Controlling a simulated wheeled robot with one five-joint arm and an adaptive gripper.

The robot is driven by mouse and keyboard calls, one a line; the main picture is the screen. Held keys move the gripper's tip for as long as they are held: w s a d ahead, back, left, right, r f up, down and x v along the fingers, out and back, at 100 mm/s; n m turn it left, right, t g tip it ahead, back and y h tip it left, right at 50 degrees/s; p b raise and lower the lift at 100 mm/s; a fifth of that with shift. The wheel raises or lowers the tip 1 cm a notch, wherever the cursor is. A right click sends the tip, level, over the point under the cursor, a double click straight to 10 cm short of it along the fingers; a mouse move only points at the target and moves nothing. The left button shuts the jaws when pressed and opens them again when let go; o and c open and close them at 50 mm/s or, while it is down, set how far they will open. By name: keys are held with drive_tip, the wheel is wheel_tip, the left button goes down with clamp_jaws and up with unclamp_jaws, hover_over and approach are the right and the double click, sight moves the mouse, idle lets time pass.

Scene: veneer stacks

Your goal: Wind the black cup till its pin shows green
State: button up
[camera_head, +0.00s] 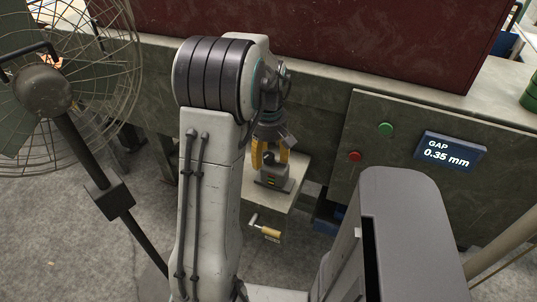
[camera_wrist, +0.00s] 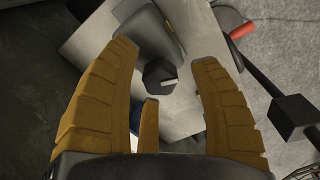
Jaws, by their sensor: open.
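The black cup (camera_wrist: 158,72) shows in the wrist view as a dark, many-sided knob with a pale strip across its right part. No green shows on it, and I cannot make out a pin for sure. It sits on a grey fitting on a small pale shelf (camera_head: 285,197) at the machine's side. My gripper (camera_wrist: 163,62) is open, with its yellow fingers spread left and right of the cup and a shorter finger on the near side. No contact is visible. In the head view my gripper (camera_head: 269,163) points down over the fitting (camera_head: 274,184), and its fingers partly hide the cup.
A crank with a yellow handle (camera_head: 268,232) hangs below the shelf. The machine's panel to the right has a green button (camera_head: 386,129), a red button (camera_head: 355,156) and a display (camera_head: 450,152) reading GAP 0.35 mm. A large caged fan (camera_head: 95,75) stands at left.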

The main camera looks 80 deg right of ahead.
sight(268, 155)
clamp_jaws()
drive_tip(key=shift+m, duration=2)
unclamp_jaws()
drive_tip(key=shift+r, duration=0.15)
wheel_tip(268, 155, up, 12)
